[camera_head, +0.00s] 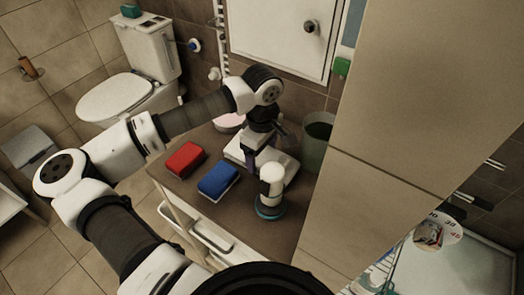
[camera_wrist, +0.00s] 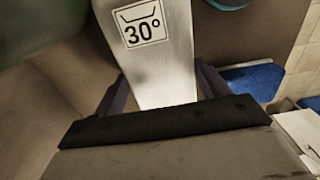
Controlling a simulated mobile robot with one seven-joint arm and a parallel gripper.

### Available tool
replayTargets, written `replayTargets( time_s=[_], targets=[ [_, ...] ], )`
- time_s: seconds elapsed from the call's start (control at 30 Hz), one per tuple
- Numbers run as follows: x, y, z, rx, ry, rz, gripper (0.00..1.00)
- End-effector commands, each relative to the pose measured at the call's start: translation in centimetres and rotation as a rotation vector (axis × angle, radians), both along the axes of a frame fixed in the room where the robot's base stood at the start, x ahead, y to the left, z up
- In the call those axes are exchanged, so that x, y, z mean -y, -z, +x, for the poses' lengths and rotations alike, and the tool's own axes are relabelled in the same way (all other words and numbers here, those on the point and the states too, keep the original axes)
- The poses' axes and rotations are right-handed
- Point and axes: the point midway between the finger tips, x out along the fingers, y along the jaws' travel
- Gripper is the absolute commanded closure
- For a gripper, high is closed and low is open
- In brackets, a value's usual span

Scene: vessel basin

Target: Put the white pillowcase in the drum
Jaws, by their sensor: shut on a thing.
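The white pillowcase (camera_head: 284,163) is a flat white piece on the brown counter, under my gripper (camera_head: 252,160). In the wrist view the white pillowcase (camera_wrist: 158,75) runs between the two dark fingers of my gripper (camera_wrist: 160,92) and bears a square 30° wash mark. My gripper is shut on it; the fingertips are partly hidden. I cannot tell if the pillowcase still touches the counter. I cannot make out a drum for certain in either view.
A red block (camera_head: 185,159) and a blue block (camera_head: 218,180) lie left of the pillowcase. A white-topped round object (camera_head: 271,183) stands in front, a grey-green bin (camera_head: 316,142) behind. A tall tiled wall (camera_head: 400,110) bounds the right. A numbered white disc (camera_head: 438,231) shows beyond it.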

Motion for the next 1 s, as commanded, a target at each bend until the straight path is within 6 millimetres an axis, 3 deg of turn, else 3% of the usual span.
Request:
replayTargets(
  time_s=[0.5, 0.53, 0.67, 1.0],
  targets=[
    [0.00, 1.20, 0.00, 0.001, 0.001, 0.000, 0.55],
    [0.00, 1.10, -0.01, 0.001, 0.001, 0.001, 0.23],
    [0.01, 1.03, -0.02, 0.001, 0.001, 0.001, 0.06],
    [0.01, 0.85, -0.02, 0.000, 0.001, 0.000, 0.04]
  ],
)
